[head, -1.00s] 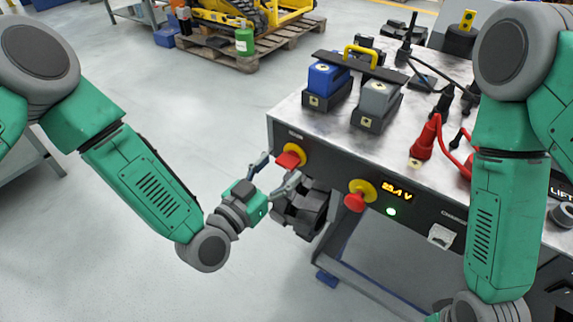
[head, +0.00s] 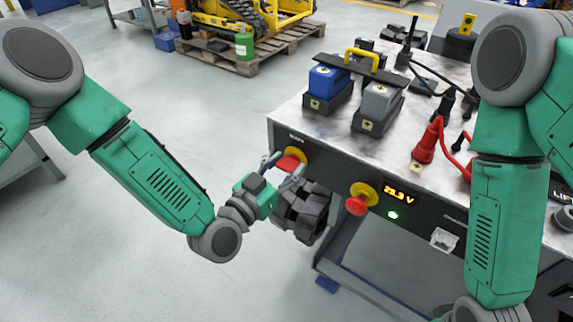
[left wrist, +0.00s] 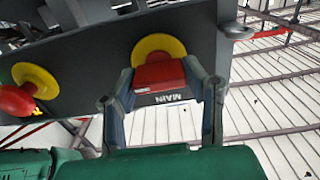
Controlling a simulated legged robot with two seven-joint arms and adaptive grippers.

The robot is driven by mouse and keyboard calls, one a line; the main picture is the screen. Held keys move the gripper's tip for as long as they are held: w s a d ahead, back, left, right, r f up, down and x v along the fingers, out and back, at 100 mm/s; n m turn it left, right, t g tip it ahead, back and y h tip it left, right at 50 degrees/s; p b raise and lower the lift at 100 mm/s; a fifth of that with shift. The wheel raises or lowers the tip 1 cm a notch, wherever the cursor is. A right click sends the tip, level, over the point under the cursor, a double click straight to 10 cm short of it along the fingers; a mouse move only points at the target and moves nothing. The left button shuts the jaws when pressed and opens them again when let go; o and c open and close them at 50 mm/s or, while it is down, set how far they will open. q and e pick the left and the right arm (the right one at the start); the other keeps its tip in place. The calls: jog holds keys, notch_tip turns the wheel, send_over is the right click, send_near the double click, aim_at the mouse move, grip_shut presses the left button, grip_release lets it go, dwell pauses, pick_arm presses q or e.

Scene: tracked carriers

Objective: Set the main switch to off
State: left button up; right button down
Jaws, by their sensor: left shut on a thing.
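The main switch is a red handle (head: 290,162) on a yellow disc, on the front panel of the bench at its left end. In the left wrist view the red handle (left wrist: 159,75) lies crosswise below its yellow disc (left wrist: 158,47), beside a label reading MAIN (left wrist: 168,98). My left gripper (head: 284,167) has its two fingers on either side of the handle and is shut on it. In the left wrist view its fingers (left wrist: 163,92) flank the handle's two ends. My right arm shows at the right, but its gripper is not in view.
A red mushroom button (head: 357,205) on a yellow disc sits right of the switch, near a lit voltage display (head: 398,193) and a green light (head: 393,214). A blue battery (head: 328,80) and a grey battery (head: 378,101) stand on the bench top.

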pick_arm(q)
jog(key=shift+n, duration=0.4)
jog(key=n, duration=0.3)
jog(key=shift+a+f+n, duration=0.1)
jog(key=shift+n, duration=0.3)
jog(key=n, duration=0.4)
jog(key=shift+a+f+n, duration=0.1)
jog(key=shift+n, duration=0.2)
jog(key=n, duration=0.4)
jog(key=shift+f+b, duration=0.15)
jog(key=shift+b, duration=0.2)
jog(key=shift+a+f+n+b, duration=0.15)
jog(key=shift+n+b, duration=0.4)
jog(key=shift+n, duration=1.65)
jog(key=o, duration=1.1)
jog(key=shift+o, duration=0.2)
jog(key=shift+a, duration=0.1)
